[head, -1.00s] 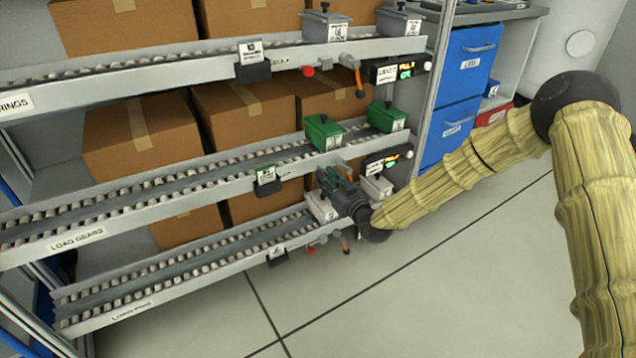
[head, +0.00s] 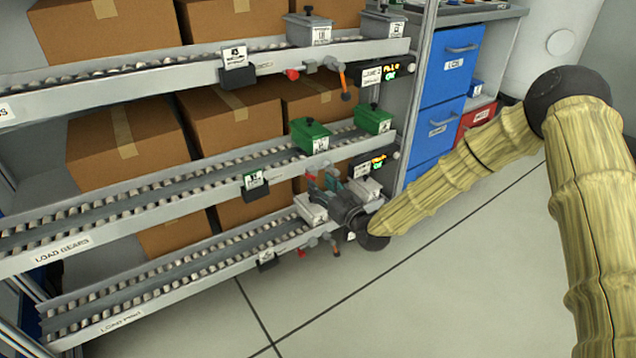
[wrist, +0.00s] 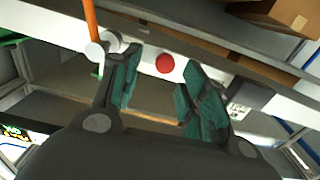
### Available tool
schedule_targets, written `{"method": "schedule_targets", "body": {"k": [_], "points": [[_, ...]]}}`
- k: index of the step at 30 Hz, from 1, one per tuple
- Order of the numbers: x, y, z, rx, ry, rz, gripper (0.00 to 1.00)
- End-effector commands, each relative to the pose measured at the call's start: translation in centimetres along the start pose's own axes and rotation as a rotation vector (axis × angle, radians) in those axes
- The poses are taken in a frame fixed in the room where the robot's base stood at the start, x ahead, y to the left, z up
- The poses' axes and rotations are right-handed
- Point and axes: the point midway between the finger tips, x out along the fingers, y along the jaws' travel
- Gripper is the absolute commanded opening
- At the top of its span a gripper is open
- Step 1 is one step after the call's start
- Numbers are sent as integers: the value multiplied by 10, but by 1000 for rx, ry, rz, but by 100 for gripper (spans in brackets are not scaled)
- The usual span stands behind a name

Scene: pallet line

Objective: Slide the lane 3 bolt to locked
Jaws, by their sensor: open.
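My gripper (head: 322,184) is open in front of the right end of the middle rail, over the bottom lane's bins. In the wrist view its two teal-padded fingers (wrist: 162,78) stand apart, with a round red knob (wrist: 165,63) on the pale rail between their tips. An orange bolt handle (wrist: 91,22) with a white round hub is beside the left finger. Nothing is seen held. In the head view, the top rail has an orange handle (head: 343,80) and red knob (head: 292,74); the bottom rail has a handle (head: 334,245). No lane number is legible.
Green bins (head: 309,135) stand on the middle lane and grey bins (head: 312,209) on the bottom lane, close to my gripper. A small display (head: 368,164) is on the shelf end. Blue drawers (head: 440,125) stand at right. The floor in front is clear.

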Motion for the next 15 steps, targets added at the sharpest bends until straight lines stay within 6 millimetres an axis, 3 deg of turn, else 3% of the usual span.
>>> {"method": "schedule_targets", "body": {"k": [9, 15], "points": [[-59, 1, 0, 0, -2, 1, 44], [-83, 2, 0, -1, 0, 1, 44]]}}
